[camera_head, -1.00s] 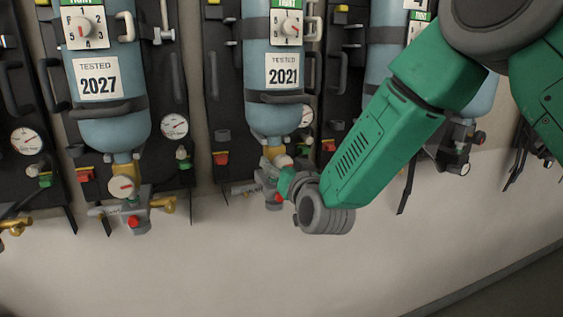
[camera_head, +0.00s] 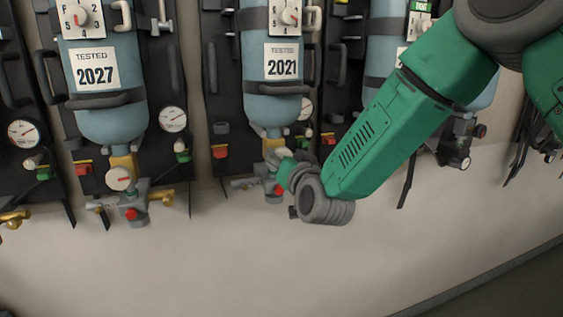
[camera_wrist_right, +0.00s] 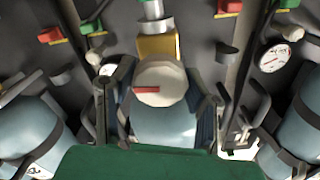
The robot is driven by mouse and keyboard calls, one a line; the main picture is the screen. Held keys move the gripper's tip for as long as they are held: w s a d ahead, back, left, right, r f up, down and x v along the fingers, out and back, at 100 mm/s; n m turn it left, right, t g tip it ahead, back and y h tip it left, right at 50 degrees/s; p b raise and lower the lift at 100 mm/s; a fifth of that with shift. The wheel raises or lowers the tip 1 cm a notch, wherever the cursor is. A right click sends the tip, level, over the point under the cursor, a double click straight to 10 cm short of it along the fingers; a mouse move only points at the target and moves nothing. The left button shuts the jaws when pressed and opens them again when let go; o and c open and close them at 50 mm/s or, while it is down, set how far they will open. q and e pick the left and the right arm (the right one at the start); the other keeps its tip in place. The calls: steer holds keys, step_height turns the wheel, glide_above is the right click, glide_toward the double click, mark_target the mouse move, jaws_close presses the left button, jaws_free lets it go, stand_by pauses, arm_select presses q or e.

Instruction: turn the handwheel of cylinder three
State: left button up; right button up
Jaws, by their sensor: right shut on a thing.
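The middle blue cylinder (camera_head: 269,105), labelled "TESTED 2021", hangs on its dark backplate with its valve (camera_head: 272,197) at the bottom. My left gripper is not in view.
A cylinder labelled "TESTED 2027" (camera_head: 107,122) with its valve and red knob (camera_head: 131,215) hangs to the left. Another blue cylinder (camera_head: 381,56) is partly behind my right arm. Gauges and handles line the backplates. The pale wall below is clear.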

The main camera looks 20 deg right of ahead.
steer(key=m+b, duration=0.3)
steer(key=m, duration=0.1)
steer(key=shift+f+b, duration=0.2)
steer(key=shift+b, duration=0.15)
steer(key=m+b, duration=0.4)
steer(key=m, duration=0.1)
steer(key=shift+f, duration=0.1)
steer(key=m+b, duration=0.4)
steer(key=shift+m+b, duration=1.55)
steer(key=shift+m, duration=0.45)
steer(key=shift+f, duration=0.1)
steer(key=o, duration=0.9)
steer(key=shift+o, duration=1.3)
steer(key=shift+d, duration=0.15)
